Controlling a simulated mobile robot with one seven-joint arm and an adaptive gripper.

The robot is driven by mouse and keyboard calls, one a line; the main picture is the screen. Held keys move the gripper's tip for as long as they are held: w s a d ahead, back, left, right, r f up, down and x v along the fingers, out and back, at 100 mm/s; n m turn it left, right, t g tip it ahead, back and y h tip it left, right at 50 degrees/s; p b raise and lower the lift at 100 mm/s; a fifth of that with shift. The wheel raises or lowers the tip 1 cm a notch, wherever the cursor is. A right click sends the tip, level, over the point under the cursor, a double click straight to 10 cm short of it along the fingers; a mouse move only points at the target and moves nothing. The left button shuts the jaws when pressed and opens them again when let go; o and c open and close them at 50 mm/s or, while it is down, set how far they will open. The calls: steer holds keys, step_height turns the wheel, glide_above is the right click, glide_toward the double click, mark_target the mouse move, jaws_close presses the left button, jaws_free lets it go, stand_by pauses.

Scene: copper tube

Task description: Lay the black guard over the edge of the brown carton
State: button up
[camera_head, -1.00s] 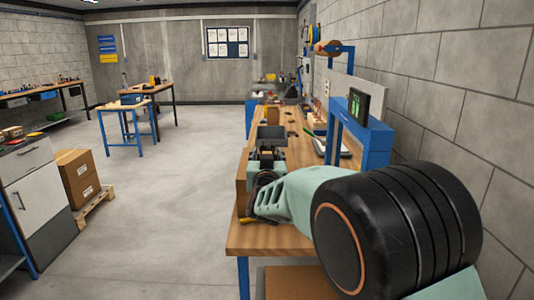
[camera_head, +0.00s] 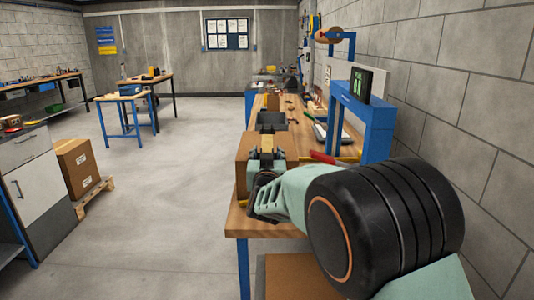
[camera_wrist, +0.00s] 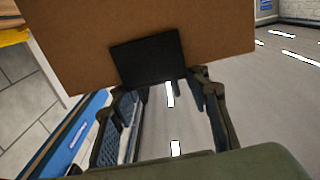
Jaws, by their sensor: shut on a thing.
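The brown carton (camera_head: 244,147) stands near the front end of the wooden workbench in the head view, partly hidden by my gripper (camera_head: 266,160). In the wrist view the carton (camera_wrist: 215,28) fills the top. The black guard (camera_wrist: 150,60) is a dark, flat, squarish piece between the fingertips of my gripper (camera_wrist: 158,88), which is shut on it. The guard overlaps the carton's lower border in that picture, slightly tilted. I cannot tell whether it touches the carton or is apart from it. In the head view I cannot pick out the guard clearly.
A dark grey bin (camera_head: 271,121) stands on the bench (camera_head: 268,229) beyond the carton. A blue frame (camera_head: 371,120) with a small display stands to the right, near the block wall. A red-handled tool (camera_head: 322,157) lies beside it. Open floor (camera_head: 170,190) lies left of the bench.

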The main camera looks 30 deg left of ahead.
stand_by(0.8)
steer(key=o, duration=1.2)
steer(key=shift+s, duration=0.1)
